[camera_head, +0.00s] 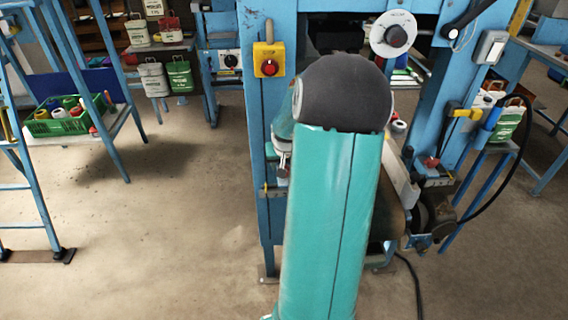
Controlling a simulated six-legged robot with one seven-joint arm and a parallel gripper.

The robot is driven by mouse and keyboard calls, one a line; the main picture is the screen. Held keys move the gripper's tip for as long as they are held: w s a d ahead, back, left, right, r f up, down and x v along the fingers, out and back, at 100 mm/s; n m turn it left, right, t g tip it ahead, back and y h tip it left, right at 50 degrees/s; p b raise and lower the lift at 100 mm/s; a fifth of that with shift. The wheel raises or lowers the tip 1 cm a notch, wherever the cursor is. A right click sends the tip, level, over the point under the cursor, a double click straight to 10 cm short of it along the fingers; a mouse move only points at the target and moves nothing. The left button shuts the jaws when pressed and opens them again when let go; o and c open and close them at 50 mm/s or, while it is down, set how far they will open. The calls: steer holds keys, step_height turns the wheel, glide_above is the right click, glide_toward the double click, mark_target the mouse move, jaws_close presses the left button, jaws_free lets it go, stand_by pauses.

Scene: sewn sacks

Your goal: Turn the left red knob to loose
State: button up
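A red knob (269,67) sits on a yellow box on the blue machine's left post, left of my arm's dark joint. Another small red part, perhaps a knob (432,161), is low on the machine's right side. My teal arm rises through the middle and covers much of the machine. Behind its left edge, a small pale and metal end piece, perhaps my gripper (283,150), partly shows near the left post. Its fingers cannot be made out, nor whether it touches anything. Whether a further red knob is hidden there I cannot tell. No loose or tight marking is readable.
A round white dial (393,34) with a dark centre is at the machine's top. A green crate (58,118) with colourful spools is on a rack at left. White and green sacks (180,74) stand behind. A black cable (517,172) loops at right. The floor at left is clear.

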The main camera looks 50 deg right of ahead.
steer(key=v, duration=1.4)
steer(key=shift+a+f, duration=0.1)
